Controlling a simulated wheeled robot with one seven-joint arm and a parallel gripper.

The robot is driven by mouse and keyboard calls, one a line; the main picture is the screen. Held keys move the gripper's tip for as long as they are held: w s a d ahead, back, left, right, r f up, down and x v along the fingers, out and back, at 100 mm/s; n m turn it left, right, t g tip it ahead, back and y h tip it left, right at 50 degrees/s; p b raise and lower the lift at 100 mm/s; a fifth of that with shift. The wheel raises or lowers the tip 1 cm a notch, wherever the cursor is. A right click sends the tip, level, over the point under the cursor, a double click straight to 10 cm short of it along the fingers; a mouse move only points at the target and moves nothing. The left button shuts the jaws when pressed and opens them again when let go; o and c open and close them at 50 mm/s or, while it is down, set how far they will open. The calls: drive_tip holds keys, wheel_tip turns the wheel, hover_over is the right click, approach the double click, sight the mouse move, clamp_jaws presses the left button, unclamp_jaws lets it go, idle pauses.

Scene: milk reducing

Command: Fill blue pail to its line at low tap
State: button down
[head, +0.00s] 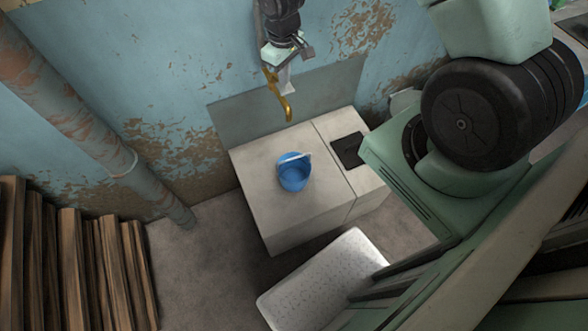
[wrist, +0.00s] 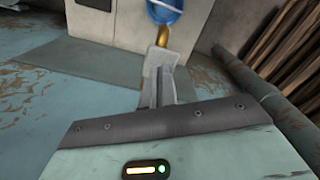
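The blue pail (head: 293,176) stands upright on a pale block (head: 262,200), its light handle lying across the rim. No fill line or water can be made out in it. The brass tap (head: 281,98) comes from the wall behind the pail, its spout above and behind the rim. My gripper (head: 287,72) is up at the top of the tap, its fingers close together. In the wrist view the fingers (wrist: 161,82) look shut, with the tap (wrist: 163,36) just beyond them and part of the pail (wrist: 165,10) behind. I cannot tell whether they touch the tap.
A dark square plate (head: 347,150) lies on the right part of the block. A white perforated tray or stool (head: 325,282) is in front. Wooden planks (head: 75,255) lean at the left, near a rusty pipe (head: 75,110). Floor between planks and block is clear.

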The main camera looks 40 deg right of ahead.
drive_tip(key=shift+f, duration=0.25)
drive_tip(key=shift+f+b, duration=1.2)
drive_tip(key=shift+f, duration=0.35)
idle(6.2)
